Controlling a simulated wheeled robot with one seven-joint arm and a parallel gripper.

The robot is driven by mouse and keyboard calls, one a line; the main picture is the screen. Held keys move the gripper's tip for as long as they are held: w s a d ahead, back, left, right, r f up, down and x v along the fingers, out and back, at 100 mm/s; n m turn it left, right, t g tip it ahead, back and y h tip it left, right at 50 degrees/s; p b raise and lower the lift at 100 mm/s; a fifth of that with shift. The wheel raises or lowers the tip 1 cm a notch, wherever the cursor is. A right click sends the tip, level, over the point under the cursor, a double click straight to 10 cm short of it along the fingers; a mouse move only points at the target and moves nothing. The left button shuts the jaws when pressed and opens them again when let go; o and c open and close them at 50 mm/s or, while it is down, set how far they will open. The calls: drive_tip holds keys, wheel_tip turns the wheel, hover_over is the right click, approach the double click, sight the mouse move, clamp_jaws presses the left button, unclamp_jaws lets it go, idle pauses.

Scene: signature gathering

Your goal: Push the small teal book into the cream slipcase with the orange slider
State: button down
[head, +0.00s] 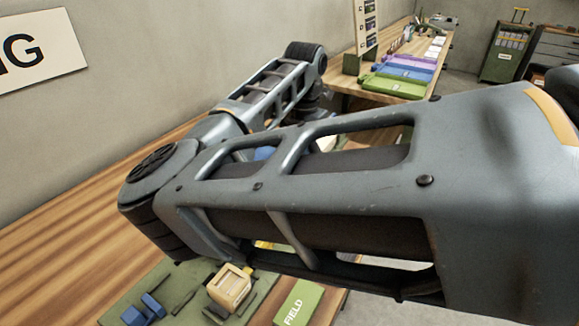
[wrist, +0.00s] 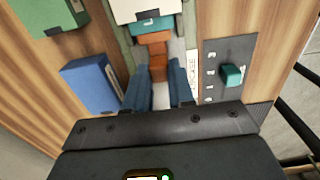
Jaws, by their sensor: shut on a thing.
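In the wrist view the cream slipcase (wrist: 146,8) is at the top edge, cut off by the frame. A teal edge, apparently the small teal book (wrist: 150,28), shows at its near end. How far the book sits inside cannot be told. The orange slider (wrist: 153,52) lies just below that teal edge, in line with the slipcase. My gripper (wrist: 158,64) is shut on the slider, with one finger on each side. Whether the slider touches the book is unclear. In the head view my arm hides the gripper, slider and slipcase.
In the wrist view a blue box (wrist: 92,84) stands left, a green one (wrist: 50,12) at upper left. A dark panel (wrist: 212,52) with a teal knob-like block (wrist: 232,75) is at right. In the head view a wooden box (head: 229,287) and green book (head: 298,303) lie in front.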

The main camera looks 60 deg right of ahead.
drive_tip(key=shift+d, duration=1.1)
drive_tip(key=shift+r, duration=0.1)
drive_tip(key=c, duration=1)
unclamp_jaws()
drive_tip(key=shift+d, duration=0.1)
drive_tip(key=shift+o, duration=0.2)
wheel_tip(320, 180, up, 8)
drive_tip(key=b, duration=0.1)
drive_tip(key=shift+f, duration=0.2)
